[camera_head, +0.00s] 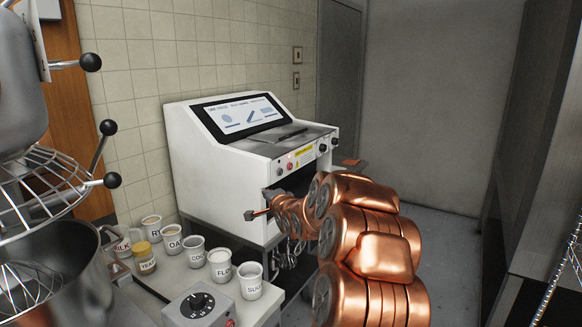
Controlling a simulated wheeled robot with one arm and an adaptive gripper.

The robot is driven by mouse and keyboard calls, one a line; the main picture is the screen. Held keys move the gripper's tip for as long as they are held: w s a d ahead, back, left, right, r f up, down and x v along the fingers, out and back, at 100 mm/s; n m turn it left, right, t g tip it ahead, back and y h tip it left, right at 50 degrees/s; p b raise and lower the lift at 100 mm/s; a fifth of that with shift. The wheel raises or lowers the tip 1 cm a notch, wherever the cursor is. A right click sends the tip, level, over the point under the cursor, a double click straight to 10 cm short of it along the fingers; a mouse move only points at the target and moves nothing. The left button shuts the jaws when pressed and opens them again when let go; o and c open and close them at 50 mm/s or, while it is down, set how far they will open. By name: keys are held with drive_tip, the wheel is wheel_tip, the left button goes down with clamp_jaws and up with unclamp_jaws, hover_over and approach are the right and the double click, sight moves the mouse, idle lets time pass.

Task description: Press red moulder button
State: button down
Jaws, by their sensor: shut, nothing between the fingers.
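The moulder (190,150) is a white machine with a dark-framed screen, standing against the tiled wall. Its front panel carries a small red button (291,165), a paler round button (279,171) to the left, a yellow label and dark knobs on the right. My copper arm reaches in from the lower right, across the moulder's lower front. My gripper (257,214) is small in view, shut and empty, pointing left. It appears below and left of the red button, in front of the moulder's lower body. Whether it touches the machine I cannot tell.
Several labelled cups (250,281) and a yellow-lidded jar (145,260) stand on the counter at lower left. A grey dial box (198,305) sits in front. Floor (450,245) shows free at right.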

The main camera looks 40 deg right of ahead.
sight(290, 167)
drive_tip(key=s+d+r+m+t+h, duration=0.1)
drive_tip(key=s+d+m+t+h, duration=0.1)
drive_tip(key=d, duration=0.7)
drive_tip(key=s+d+r+m+t+h, duration=0.2)
drive_tip(key=s+d+m+t, duration=0.2)
drive_tip(key=d, duration=0.5)
drive_tip(key=shift+r+m+p, duration=0.25)
drive_tip(key=shift+m+p, duration=0.2)
drive_tip(key=shift+m, duration=0.25)
drive_tip(key=w+a, duration=0.2)
drive_tip(key=w, duration=0.6)
drive_tip(key=shift+w+a, duration=0.2)
drive_tip(key=shift+w, duration=0.1)
drive_tip(key=shift+w+a, duration=0.15)
drive_tip(key=shift+w, duration=0.15)
